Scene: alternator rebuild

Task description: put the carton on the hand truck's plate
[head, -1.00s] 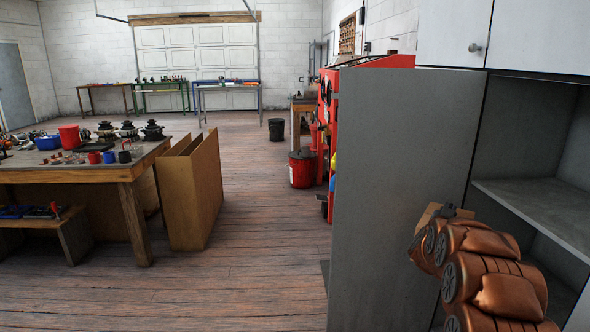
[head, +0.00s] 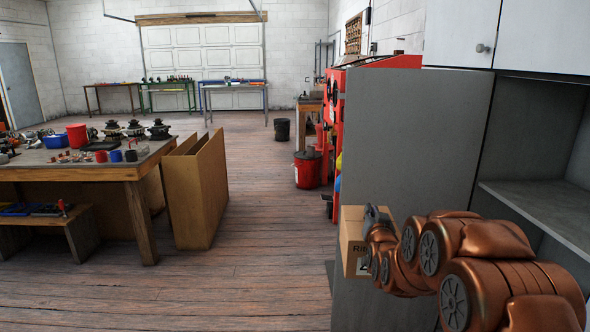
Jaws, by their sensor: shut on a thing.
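A brown cardboard carton (head: 352,250) with dark printing on its side is in the lower right of the head view. My gripper (head: 372,218) is shut on it at its right upper part and holds it off the floor, in front of the grey cabinet side. My copper-coloured arm hides the carton's right part and most of the grip. No hand truck or plate can be made out in this view.
A grey cabinet (head: 420,150) with an open shelf (head: 545,215) stands close on the right. A wooden workbench (head: 75,172) with parts is at left, with an open-topped brown box (head: 205,195) beside it. A red bucket (head: 307,168) stands farther back. The wooden floor (head: 260,270) between is clear.

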